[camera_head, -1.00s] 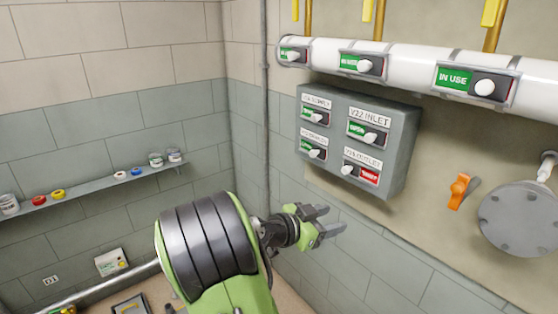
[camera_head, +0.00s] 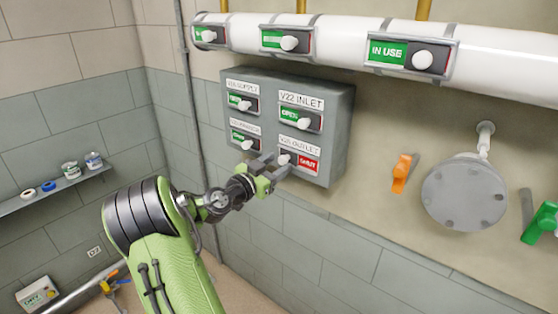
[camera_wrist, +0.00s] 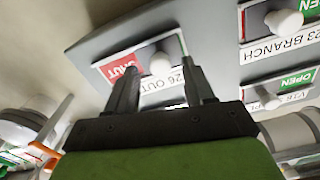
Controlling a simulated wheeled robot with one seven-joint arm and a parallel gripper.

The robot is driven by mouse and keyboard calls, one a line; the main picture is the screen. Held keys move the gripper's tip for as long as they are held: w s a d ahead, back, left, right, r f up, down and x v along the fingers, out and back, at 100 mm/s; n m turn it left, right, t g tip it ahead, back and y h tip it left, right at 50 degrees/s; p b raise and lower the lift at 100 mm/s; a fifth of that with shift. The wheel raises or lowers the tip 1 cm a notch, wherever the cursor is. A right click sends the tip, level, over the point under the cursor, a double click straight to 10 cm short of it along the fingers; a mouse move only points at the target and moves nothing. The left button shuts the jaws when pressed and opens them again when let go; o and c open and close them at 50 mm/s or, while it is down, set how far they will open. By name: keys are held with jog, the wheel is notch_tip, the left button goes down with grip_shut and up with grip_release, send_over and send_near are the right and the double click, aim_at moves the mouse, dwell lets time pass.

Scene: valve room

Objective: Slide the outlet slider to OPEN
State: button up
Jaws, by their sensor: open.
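The outlet slider (camera_head: 307,164) sits at the lower right of the grey panel (camera_head: 338,125), under an OUTLET label. Its white knob stands at the left of the slot, with a red SHUT field showing to its right. In the wrist view, which is turned over, the red SHUT field (camera_wrist: 119,70) is left of the white knob (camera_wrist: 158,63). My gripper (camera_head: 277,163) is open just in front of this slider. In the wrist view my gripper's fingers (camera_wrist: 162,70) appear on either side of the knob; I cannot tell whether they touch it.
Other sliders show green fields: V22 INLET (camera_head: 300,119) above, with two more at the left of the panel. A white pipe (camera_head: 345,42) with IN USE sliders runs above. An orange lever (camera_head: 403,172) and a round grey flange (camera_head: 464,193) are to the right.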

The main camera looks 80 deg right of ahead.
jog(key=shift+x, duration=1.05)
grip_shut()
